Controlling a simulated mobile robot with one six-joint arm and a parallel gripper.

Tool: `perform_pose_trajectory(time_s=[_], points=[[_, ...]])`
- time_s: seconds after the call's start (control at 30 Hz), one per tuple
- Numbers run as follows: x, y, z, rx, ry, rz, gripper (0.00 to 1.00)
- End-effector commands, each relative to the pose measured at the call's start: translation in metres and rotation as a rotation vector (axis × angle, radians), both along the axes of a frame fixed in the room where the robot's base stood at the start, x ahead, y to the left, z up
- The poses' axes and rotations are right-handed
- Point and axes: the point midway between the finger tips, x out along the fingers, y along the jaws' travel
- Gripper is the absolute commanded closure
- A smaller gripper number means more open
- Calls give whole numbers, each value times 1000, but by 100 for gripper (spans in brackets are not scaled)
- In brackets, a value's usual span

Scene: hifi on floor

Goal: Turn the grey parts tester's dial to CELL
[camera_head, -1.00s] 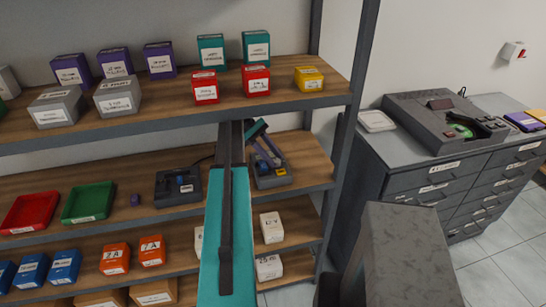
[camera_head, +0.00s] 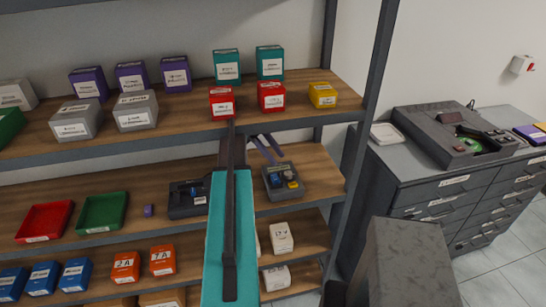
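A grey device (camera_head: 283,183) with a blue part and a yellow part on top sits on the middle shelf, right of my arm. A darker device (camera_head: 187,200) with a blue part sits on the same shelf, left of my arm. I cannot tell which is the parts tester, and dial markings are too small to read. My gripper (camera_head: 272,156) shows as two purplish fingers, apart and empty, just behind and above the right device. Its body is hidden behind my teal arm. I cannot see clear contact with the device.
A larger grey machine (camera_head: 459,137) and a pale tray (camera_head: 387,134) stand on the drawer cabinet (camera_head: 400,155). Red (camera_head: 44,222) and green (camera_head: 102,213) trays lie left on the middle shelf. Boxes line the upper shelf (camera_head: 185,106), whose edge is above my gripper.

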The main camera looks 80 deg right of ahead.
Motion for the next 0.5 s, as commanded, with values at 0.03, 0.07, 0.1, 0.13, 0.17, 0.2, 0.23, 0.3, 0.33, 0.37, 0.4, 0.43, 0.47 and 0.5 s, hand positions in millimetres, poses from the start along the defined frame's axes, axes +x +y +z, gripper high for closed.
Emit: perform_pose_trajectory(time_s=[0.03, 0.07, 0.1, 0.13, 0.17, 0.2, 0.23, 0.3, 0.33, 0.37, 0.4, 0.43, 0.47, 0.5], points=[[1, 1, 0, 0, 0, 1, 65], [2, 1, 0, 0, 0, 3, 65], [3, 1, 0, 1, 0, 4, 65], [3, 1, 0, 0, 0, 4, 65], [4, 1, 0, 1, 0, 5, 65], [4, 2, 0, 0, 0, 6, 65], [4, 2, 0, 0, 0, 6, 65], [5, 2, 0, 0, 0, 7, 65], [5, 2, 0, 0, 0, 7, 65], [5, 2, 0, 0, 0, 7, 65], [8, 4, -1, 0, 1, 11, 65], [11, 8, -2, 0, 2, 16, 65], [14, 11, -3, -1, 4, 22, 65], [18, 15, -4, -1, 5, 30, 65]])
